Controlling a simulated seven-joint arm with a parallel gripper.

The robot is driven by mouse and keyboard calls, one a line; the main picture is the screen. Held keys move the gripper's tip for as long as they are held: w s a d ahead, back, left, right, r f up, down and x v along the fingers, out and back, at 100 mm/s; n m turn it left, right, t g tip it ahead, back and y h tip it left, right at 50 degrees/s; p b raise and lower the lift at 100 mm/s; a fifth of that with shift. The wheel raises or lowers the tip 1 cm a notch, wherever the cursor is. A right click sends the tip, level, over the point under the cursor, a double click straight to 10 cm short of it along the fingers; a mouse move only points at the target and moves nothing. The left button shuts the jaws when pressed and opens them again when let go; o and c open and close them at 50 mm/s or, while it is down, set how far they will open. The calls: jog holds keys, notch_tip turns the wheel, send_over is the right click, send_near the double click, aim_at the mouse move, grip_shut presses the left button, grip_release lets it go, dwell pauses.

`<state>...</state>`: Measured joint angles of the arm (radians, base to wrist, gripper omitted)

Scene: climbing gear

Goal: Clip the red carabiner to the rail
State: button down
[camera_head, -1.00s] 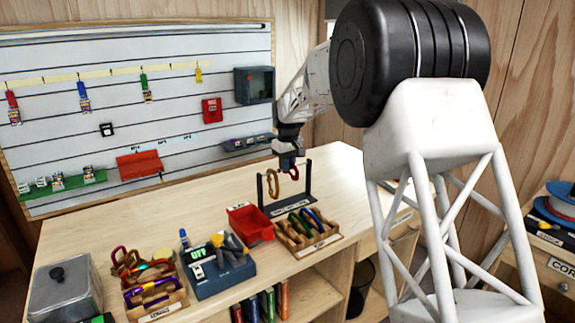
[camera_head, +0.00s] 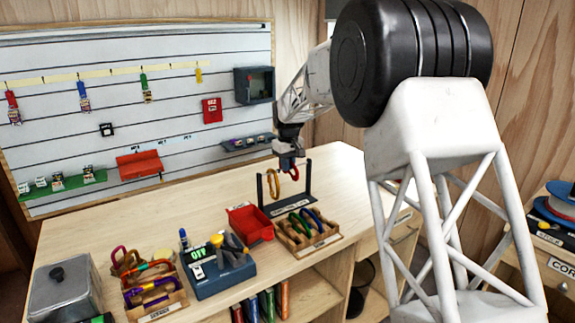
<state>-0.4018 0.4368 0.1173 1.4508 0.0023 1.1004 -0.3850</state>
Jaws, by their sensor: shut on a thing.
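The rail (camera_head: 284,177) is a dark bar between two uprights on a base, standing on the workbench at centre. My gripper (camera_head: 288,160) is above the rail, pointing down, shut on the red carabiner (camera_head: 294,173). The red carabiner hangs below the fingers at the height of the bar, mostly small and dark in this view. I cannot tell whether it is around the bar or only in front of or beside it. A yellow-gold carabiner (camera_head: 273,185) hangs on the rail just left of the red one.
A red bin (camera_head: 249,223) and a wooden tray (camera_head: 308,240) of green and blue carabiners stand in front of the rail. A blue box with tools (camera_head: 217,272), another wooden tray (camera_head: 160,309) and a metal canister (camera_head: 62,290) are at the left.

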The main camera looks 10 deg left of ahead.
aim_at(291, 174)
jog(key=shift+g, duration=0.3)
jog(key=f, duration=0.1)
jog(key=d+f, duration=0.1)
jog(key=s+f, duration=0.1)
jog(key=f, duration=0.1)
jog(key=shift+d, duration=0.2)
jog(key=shift+s+r, duration=0.15)
jog(key=shift+r, duration=0.15)
jog(key=shift+r, duration=0.2)
jog(key=shift+s+r, duration=0.15)
jog(key=shift+r, duration=0.25)
dwell(0.5)
jog(key=c, duration=1.1)
grip_release()
